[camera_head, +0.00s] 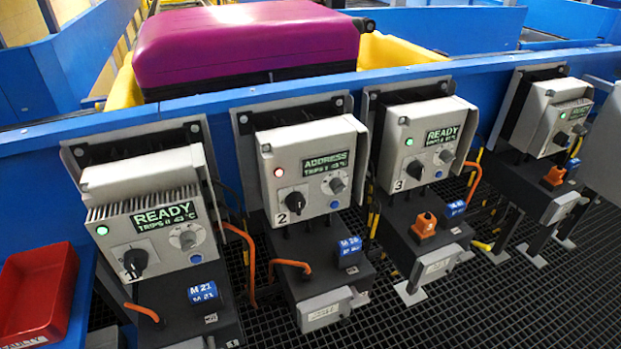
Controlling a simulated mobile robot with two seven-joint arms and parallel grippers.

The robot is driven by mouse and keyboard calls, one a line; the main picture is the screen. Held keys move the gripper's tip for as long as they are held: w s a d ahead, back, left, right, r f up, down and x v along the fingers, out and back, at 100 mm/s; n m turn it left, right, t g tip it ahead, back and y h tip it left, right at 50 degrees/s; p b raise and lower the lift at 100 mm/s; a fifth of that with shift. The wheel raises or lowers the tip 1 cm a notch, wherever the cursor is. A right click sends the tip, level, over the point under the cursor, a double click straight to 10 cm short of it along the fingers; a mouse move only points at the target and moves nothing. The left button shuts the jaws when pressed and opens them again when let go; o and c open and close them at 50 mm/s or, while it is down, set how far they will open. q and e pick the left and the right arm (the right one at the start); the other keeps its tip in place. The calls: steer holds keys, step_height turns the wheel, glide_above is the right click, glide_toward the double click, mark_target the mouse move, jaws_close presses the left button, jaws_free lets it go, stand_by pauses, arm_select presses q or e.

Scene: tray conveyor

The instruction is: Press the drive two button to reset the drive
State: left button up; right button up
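Drive two (275,160) is the second grey box from the left, marked 2 beside its black rotary knob (295,202). Its red light (279,172) is lit and its display (326,167) reads ADDRESS with a smaller line beneath. Drive two's front face is not blocked. Neither of my grippers is in view.
Drive one (140,180), drive three (399,128) and a further drive (542,105) show green lights and flank drive two. Orange cables (250,262) run below. A purple suitcase (240,42) lies in a yellow tray (400,48) behind. A red bin (38,290) stands at left.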

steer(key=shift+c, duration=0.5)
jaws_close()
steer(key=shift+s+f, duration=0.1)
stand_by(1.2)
